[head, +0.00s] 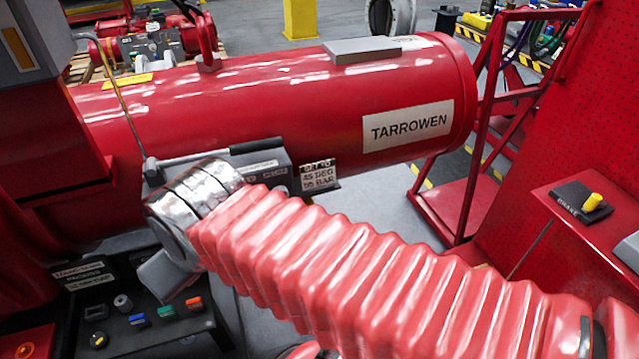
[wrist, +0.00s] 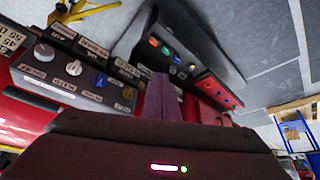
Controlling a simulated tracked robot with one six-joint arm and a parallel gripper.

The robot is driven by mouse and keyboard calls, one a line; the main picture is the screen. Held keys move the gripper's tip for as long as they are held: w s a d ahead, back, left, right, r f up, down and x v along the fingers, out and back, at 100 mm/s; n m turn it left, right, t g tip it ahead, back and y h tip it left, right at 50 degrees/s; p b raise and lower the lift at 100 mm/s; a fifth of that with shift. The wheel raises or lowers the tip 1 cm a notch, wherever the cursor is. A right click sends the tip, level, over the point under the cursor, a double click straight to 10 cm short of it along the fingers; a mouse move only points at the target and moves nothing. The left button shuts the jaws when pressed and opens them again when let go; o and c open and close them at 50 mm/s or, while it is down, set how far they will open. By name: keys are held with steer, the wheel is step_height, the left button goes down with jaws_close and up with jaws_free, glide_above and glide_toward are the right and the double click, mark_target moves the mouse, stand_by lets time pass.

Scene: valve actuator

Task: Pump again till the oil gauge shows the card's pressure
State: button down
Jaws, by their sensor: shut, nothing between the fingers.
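The pump lever (head: 205,155) lies nearly level in the head view, with a black grip at its right end, over a grey labelled block (head: 268,178). The white card (head: 318,175) beside it reads "SET TO", then a DEG and a BAR figure too small to be sure of. My gripper (head: 165,280) hangs below the lever, apart from it, partly hidden by my wrist. In the wrist view its dark fingers (wrist: 160,98) are together and empty, in front of a labelled knob panel (wrist: 75,70). I cannot make out the oil gauge in either view.
The red TARROWEN cylinder (head: 290,95) fills the space behind the lever. A dark button box (head: 150,325) sits low at the left. A red stand with a brake lever (head: 582,198) is at the right. Grey floor shows between.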

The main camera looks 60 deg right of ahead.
steer(key=c, duration=2.5)
jaws_free()
steer(key=shift+c, duration=0.2)
steer(key=o, duration=0.3)
steer(key=shift+d+f, duration=0.1)
steer(key=o, duration=0.4)
steer(key=shift+w+d+f+m+g+y, duration=0.1)
steer(key=shift+d+f+m+g+y, duration=0.4)
steer(key=shift+f+m, duration=0.4)
steer(key=w+d+m+t+y, duration=0.25)
steer(key=d+m, duration=0.25)
steer(key=d, duration=0.4)
steer(key=w+d+m+t+y, duration=0.2)
steer(key=w+d+m+y, duration=0.2)
steer(key=d+m, duration=0.3)
steer(key=s+d+m+t+h, duration=0.1)
steer(key=d+t, duration=0.1)
steer(key=d, duration=0.4)
steer(key=s+d+r+m+t+h, duration=0.1)
steer(key=s+d+m+t, duration=0.1)
steer(key=d, duration=0.4)
steer(key=s+d+m+t+h, duration=0.1)
steer(key=d+t+h, duration=0.1)
steer(key=d, duration=0.5)
steer(key=shift+s+r+t, duration=0.25)
steer(key=shift+r+t, duration=0.1)
steer(key=shift+w+a, duration=0.1)
